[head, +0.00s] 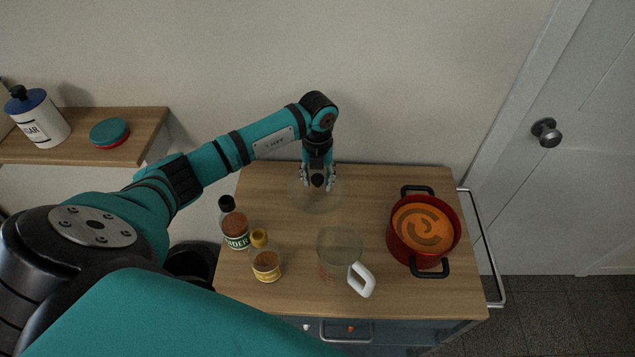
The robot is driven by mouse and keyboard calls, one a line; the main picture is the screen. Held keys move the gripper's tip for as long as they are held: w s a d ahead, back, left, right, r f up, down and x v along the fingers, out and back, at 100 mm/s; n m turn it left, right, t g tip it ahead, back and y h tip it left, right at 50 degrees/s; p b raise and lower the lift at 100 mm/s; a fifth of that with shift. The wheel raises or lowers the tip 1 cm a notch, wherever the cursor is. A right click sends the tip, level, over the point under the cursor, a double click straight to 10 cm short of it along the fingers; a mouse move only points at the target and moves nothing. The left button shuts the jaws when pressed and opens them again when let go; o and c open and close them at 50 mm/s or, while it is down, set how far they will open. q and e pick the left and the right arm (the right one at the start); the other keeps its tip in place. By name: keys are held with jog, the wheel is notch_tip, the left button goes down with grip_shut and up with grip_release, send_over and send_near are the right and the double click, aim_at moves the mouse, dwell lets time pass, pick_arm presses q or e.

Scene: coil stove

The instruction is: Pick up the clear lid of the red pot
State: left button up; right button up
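The red pot (394,243) stands uncovered on the right of the wooden top, with orange soup inside and black handles. Its clear lid (318,204) lies apart from it, flat near the back middle of the wooden top, faint and see-through with a dark knob. My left gripper (318,184) points down over the lid. Its fingers are spread, one on each side of the dark knob, with a small gap visible. Whether the fingertips touch the lid is too small to tell. My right gripper is not in view.
A clear jug (340,248) with a white handle stands front middle on the wooden top (265,190). A dark-capped spice bottle (234,227) and a yellow-capped jar (266,264) stand left. A metal rail (483,245) runs along the right edge. Room between lid and pot is clear.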

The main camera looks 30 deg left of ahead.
pick_arm(q)
grip_shut()
jog(key=shift+r, duration=0.15)
